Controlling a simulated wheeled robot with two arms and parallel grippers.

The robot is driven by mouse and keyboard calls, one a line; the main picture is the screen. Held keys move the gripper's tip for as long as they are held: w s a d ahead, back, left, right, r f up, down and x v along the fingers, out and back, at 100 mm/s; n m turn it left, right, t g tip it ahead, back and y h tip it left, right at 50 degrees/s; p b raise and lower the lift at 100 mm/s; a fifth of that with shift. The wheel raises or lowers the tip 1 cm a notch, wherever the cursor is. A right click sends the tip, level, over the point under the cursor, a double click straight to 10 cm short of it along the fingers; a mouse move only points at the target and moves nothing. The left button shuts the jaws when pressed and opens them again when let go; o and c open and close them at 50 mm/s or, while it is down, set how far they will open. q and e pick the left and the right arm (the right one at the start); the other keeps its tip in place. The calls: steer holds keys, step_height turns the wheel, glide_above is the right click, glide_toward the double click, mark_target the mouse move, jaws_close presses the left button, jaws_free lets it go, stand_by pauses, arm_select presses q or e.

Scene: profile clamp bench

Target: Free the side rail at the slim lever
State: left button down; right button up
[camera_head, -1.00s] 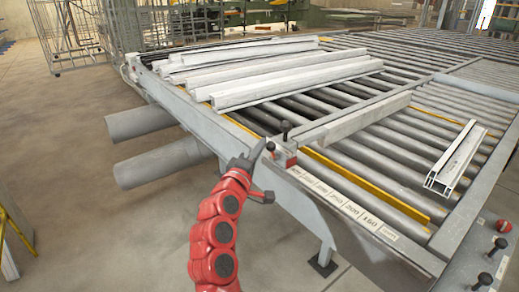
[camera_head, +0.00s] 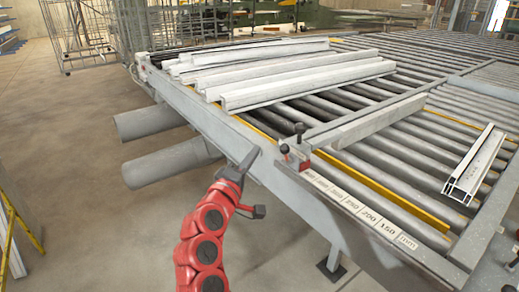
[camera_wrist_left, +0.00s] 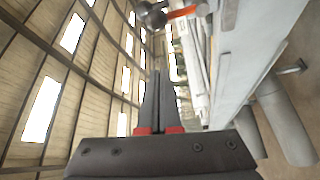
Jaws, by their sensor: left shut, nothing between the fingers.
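The side rail (camera_head: 380,121) is a grey bar lying across the rollers, its near end by the bench's front-left edge. At that end is a red clamp block (camera_head: 296,160) with an upright slim lever with a black top (camera_head: 299,131) and a shorter black knob (camera_head: 284,149). My left gripper (camera_head: 253,155) is shut and empty, left of the clamp and apart from it, beside the bench's outer edge. In the left wrist view its fingers (camera_wrist_left: 158,98) are together; a red part with a dark knob (camera_wrist_left: 153,17) shows beyond the tips. My right gripper is out of view.
Several pale profiles (camera_head: 290,75) lie on the rollers at the back left. A short white profile (camera_head: 474,165) lies at the right. A yellow strip (camera_head: 395,196) and a numbered scale (camera_head: 352,209) run near the front edge.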

arm_select(q)
steer(key=v, duration=0.3)
steer(key=shift+s+a+f, duration=0.15)
steer(key=shift+s+a, duration=0.1)
steer(key=shift+s, duration=0.05)
